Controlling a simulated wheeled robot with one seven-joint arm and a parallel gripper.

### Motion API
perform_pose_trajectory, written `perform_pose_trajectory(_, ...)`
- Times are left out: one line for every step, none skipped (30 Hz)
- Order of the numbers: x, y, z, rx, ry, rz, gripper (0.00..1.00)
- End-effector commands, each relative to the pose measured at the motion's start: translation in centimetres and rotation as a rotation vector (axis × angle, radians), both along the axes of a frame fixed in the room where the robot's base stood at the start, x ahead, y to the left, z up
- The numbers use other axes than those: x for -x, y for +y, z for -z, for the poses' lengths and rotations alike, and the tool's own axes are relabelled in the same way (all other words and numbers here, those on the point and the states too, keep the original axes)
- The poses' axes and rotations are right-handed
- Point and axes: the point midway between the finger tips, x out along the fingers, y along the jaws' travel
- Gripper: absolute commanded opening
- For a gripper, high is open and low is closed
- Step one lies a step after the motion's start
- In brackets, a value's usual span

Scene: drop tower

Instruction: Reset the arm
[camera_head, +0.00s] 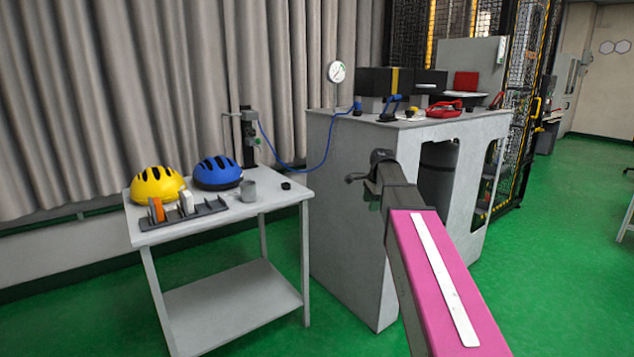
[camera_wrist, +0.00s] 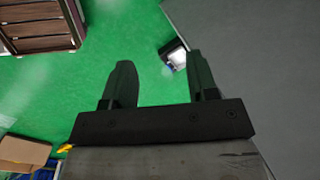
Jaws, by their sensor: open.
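My gripper (camera_wrist: 160,88) shows in the wrist view with its two dark fingers spread apart and nothing between them. Below the fingers, green floor and the edge of a grey surface show. In the head view my arm with its pink link reaches forward from the lower right. The wrist end stands in front of the grey cabinet (camera_head: 345,230). The gripper fingers are small and dark in that view, so their details are hard to make out.
A small grey table (camera_head: 285,198) at the left holds a yellow helmet (camera_head: 158,184), a blue helmet (camera_head: 217,172), a rack (camera_head: 183,214) and a grey cup (camera_head: 248,190). A red item (camera_head: 444,109) and dark boxes lie on the cabinet. Green floor (camera_head: 575,240) is open at the right.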

Motion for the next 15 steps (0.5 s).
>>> perform_pose_trajectory(1.8, 0.1, 2.4, 0.018, 0.004, -0.065, 0.53)
perform_pose_trajectory(2.5, 0.2, 3.6, 0.029, 0.005, -0.107, 0.53)
perform_pose_trajectory(3.4, 0.2, 5.2, 0.043, 0.006, -0.165, 0.53)
perform_pose_trajectory(4.2, 0.3, 6.3, 0.054, 0.006, -0.209, 0.53)
perform_pose_trajectory(4.9, 0.4, 7.5, 0.063, 0.008, -0.253, 0.53)
perform_pose_trajectory(5.9, 0.4, 8.9, 0.077, 0.009, -0.312, 0.53)
perform_pose_trajectory(6.7, 0.5, 10.1, 0.087, 0.010, -0.356, 0.53)
perform_pose_trajectory(7.5, 0.5, 11.1, 0.097, 0.011, -0.400, 0.53)
perform_pose_trajectory(8.6, 0.6, 12.5, 0.109, 0.014, -0.460, 0.53)
perform_pose_trajectory(9.4, 0.6, 13.5, 0.118, 0.015, -0.504, 0.53)
perform_pose_trajectory(10.3, 0.6, 14.5, 0.125, 0.017, -0.549, 0.53)
perform_pose_trajectory(11.4, 0.7, 15.8, 0.136, 0.019, -0.608, 0.53)
perform_pose_trajectory(12.3, 0.7, 16.7, 0.145, 0.021, -0.655, 0.53)
perform_pose_trajectory(13.2, 0.7, 17.6, 0.152, 0.024, -0.699, 0.53)
perform_pose_trajectory(14.4, 0.8, 18.8, 0.163, 0.025, -0.760, 0.53)
